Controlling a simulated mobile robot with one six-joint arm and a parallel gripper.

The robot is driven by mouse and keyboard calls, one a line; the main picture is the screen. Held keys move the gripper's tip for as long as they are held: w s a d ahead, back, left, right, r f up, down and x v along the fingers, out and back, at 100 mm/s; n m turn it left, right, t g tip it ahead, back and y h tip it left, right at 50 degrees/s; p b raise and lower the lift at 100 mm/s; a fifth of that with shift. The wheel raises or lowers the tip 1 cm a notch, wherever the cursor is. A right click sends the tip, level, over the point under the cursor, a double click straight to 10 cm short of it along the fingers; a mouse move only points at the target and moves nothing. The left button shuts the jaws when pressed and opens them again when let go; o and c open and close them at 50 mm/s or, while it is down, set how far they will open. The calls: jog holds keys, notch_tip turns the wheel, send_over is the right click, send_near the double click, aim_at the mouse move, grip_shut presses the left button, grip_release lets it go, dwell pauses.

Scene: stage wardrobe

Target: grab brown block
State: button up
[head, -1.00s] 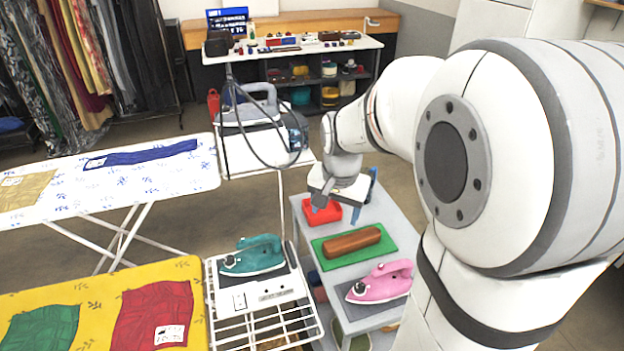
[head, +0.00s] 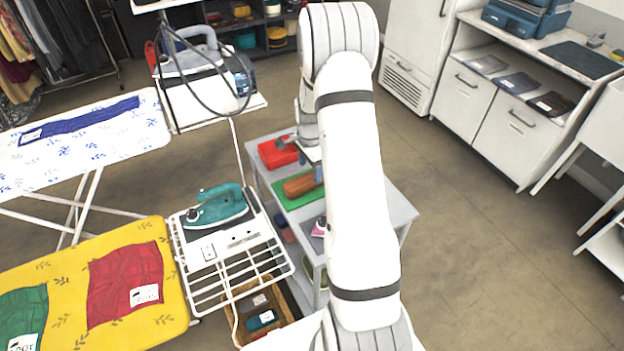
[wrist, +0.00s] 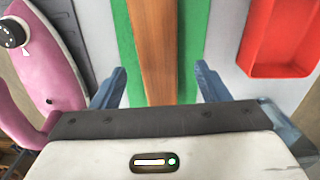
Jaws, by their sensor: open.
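The brown block (head: 300,184) is a long wooden bar lying on a green mat (head: 317,206) on a grey cart (head: 401,214). In the wrist view the block (wrist: 157,50) runs up from between my open fingers. My gripper (wrist: 160,88) has one blue-grey finger on each side of the block, and both look apart from it.
A red tray (head: 276,153) lies on the cart beyond the block, and a pink iron (wrist: 45,70) sits on its other side. A teal iron (head: 218,208) stands on a white rack left of the cart. Floor right of the cart is clear.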

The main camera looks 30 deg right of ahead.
aim_at(311, 176)
jog(key=f, duration=0.2)
jog(key=f+p, duration=0.1)
jog(key=f, duration=0.1)
jog(key=shift+d+f+p, duration=0.2)
jog(key=shift+f+p, duration=0.1)
jog(key=shift+f, duration=0.1)
jog(key=shift+s, duration=0.1)
jog(key=c, duration=1.3)
